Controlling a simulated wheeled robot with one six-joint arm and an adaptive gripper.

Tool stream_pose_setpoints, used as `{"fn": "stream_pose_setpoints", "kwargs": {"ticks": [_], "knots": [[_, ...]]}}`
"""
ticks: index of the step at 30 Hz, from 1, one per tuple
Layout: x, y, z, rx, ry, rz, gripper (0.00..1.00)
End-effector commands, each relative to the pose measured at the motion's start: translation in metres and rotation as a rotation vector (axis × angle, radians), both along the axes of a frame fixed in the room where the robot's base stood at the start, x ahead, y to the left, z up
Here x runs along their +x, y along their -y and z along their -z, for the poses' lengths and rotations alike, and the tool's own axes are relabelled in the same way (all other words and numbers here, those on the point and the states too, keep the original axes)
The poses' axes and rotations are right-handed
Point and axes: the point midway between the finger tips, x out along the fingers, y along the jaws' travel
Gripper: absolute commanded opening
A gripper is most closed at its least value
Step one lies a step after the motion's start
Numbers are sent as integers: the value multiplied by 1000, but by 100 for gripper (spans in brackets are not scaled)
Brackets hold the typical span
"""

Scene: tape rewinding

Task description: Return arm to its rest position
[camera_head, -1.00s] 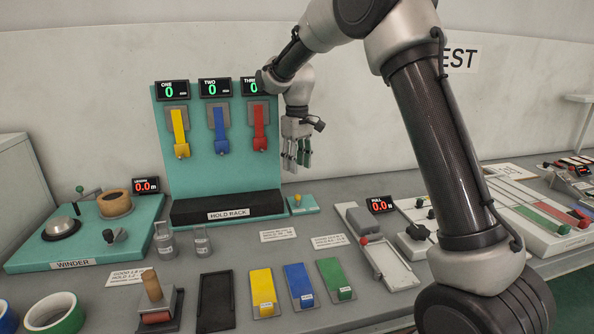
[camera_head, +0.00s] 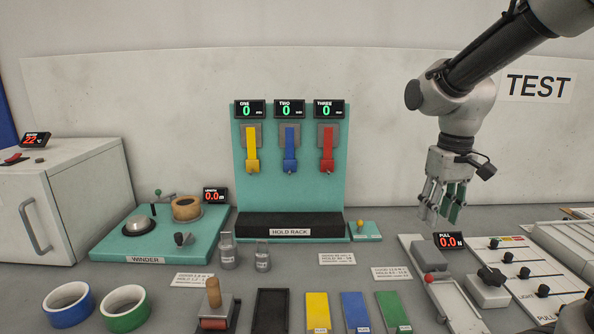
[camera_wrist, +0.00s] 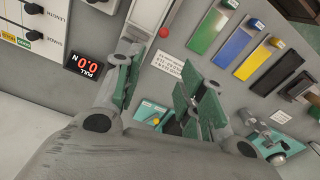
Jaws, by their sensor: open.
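My gripper (camera_head: 441,205) hangs fingers down at the right of the camera_head view, in the air above the bench by the red PULL display (camera_head: 449,241). Its green-padded fingers are apart and nothing is between them. In the wrist view my gripper (camera_wrist: 160,88) also shows spread and empty, with the bench and printed cards below. My arm comes in from the upper right corner of the camera_head view, in front of the wall with the TEST sign (camera_head: 538,87).
The hold rack (camera_head: 290,190) stands mid-bench. The winder (camera_head: 150,240) is at left, with a blue tape roll (camera_head: 68,305) and a green one (camera_head: 124,308) in front. Yellow, blue and green plates (camera_head: 317,312) lie in front. A slider panel (camera_head: 525,270) is at right.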

Motion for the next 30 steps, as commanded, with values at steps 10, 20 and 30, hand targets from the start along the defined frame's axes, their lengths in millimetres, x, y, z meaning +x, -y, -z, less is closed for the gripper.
{"fn": "stream_pose_setpoints", "kwargs": {"ticks": [10, 20, 30], "knots": [[-118, 46, -20, 26, 189, 133, 40], [-143, 60, -45, 36, 343, 192, 40], [-143, 61, -45, 35, 344, 197, 40]]}}
